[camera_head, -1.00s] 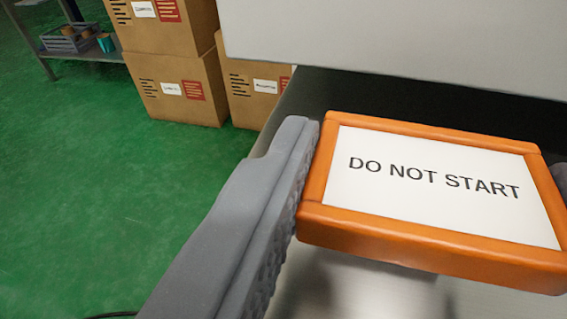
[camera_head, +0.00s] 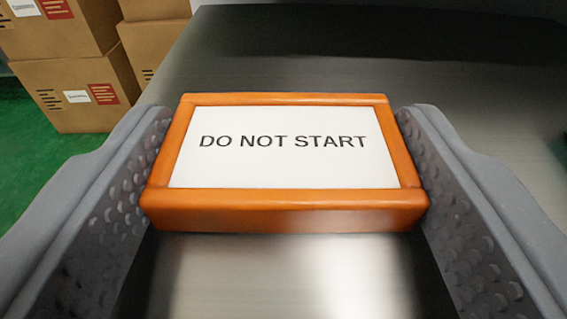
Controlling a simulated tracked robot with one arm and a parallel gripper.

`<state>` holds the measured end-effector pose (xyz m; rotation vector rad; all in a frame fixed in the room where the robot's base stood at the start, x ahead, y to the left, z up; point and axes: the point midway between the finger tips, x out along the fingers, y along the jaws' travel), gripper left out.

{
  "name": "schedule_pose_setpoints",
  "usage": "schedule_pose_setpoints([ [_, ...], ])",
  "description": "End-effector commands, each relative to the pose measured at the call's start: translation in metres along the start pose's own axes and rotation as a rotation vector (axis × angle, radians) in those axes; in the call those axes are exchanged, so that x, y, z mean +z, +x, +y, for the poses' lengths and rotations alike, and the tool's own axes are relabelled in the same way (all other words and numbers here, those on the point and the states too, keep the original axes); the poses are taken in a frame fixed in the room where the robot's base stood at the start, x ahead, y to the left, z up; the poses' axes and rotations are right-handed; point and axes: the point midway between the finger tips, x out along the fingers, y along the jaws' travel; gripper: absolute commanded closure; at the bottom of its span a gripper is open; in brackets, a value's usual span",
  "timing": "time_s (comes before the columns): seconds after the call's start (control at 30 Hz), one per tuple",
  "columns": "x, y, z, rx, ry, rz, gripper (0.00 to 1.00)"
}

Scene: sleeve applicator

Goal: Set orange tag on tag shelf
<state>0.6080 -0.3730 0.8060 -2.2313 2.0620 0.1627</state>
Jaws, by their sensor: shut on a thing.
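The orange tag (camera_head: 285,210) is a flat block with an orange rim and a white face that reads "DO NOT START". It is in the middle of the head camera view, face up. My gripper (camera_head: 284,145) is shut on it, with one grey finger against its left side and the other against its right side. A grey metal surface (camera_head: 215,60) lies beneath and behind the tag. I cannot tell whether this is the tag shelf, or whether the tag touches it.
Cardboard boxes (camera_head: 75,85) are stacked on the green floor (camera_head: 15,150) at the upper left, beyond the metal surface's left edge. The metal surface around the tag looks bare, with a dark band across its far part.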

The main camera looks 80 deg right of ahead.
Motion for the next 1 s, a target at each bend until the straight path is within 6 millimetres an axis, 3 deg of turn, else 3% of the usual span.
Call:
schedule_pose_setpoints([
  [0.13,0.006,0.0,0.0,-0.001,-0.002,-0.004,0.59],
  [0.17,0.006,0.0,0.0,-0.001,-0.001,-0.005,0.29],
  [0.2,0.006,0.0,0.0,-0.001,-0.002,-0.006,0.18],
  [0.23,0.007,0.0,0.001,0.0,-0.002,-0.006,0.15],
  [0.73,0.006,0.001,0.004,0.007,-0.005,-0.013,0.15],
  [1.0,0.0,-0.047,0.0,-0.002,-0.005,-0.012,0.15],
])
